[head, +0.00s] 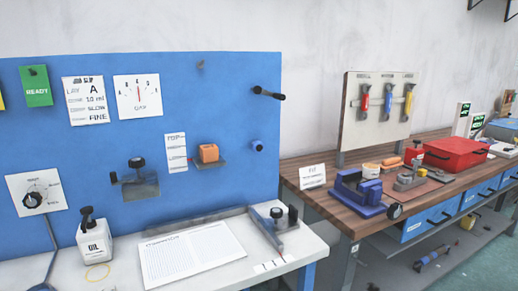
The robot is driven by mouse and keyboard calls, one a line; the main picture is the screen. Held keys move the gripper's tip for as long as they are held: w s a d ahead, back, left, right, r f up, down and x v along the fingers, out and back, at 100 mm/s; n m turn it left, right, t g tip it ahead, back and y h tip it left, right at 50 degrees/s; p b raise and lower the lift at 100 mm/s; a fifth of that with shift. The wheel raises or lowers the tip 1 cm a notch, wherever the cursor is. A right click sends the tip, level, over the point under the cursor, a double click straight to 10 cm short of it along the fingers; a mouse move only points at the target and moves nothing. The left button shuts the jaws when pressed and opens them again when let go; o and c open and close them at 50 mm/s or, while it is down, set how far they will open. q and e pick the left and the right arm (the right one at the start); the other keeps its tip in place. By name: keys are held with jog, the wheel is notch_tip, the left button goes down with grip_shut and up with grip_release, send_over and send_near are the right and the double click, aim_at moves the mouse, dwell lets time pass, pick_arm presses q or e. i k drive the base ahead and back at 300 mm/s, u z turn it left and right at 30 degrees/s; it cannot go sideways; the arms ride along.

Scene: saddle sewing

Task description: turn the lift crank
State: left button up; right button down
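No part is plainly labelled as the lift crank. On the blue panel (230,75), a black handle (268,93) sticks out near the upper right edge, and a dark blue knob (257,146) sits below it. An orange block (208,153) rests on a small ledge beside a white scale card (176,153) marked TOP. A grey bracket with a black knob (137,163) is mounted further left. I cannot tell which of these is the crank. Neither of my grippers is in view.
A white bench (310,247) holds an oil bottle (95,236), a printed sheet (193,254) and a grey tool (267,232). To the right, a wooden bench (330,207) carries a blue vise (358,192) and a red box (455,153). A dial (33,200) is at left.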

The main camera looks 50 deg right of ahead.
aim_at(257, 90)
jog(key=u, duration=0.1)
jog(key=i, duration=0.65)
jog(key=z, duration=2.05)
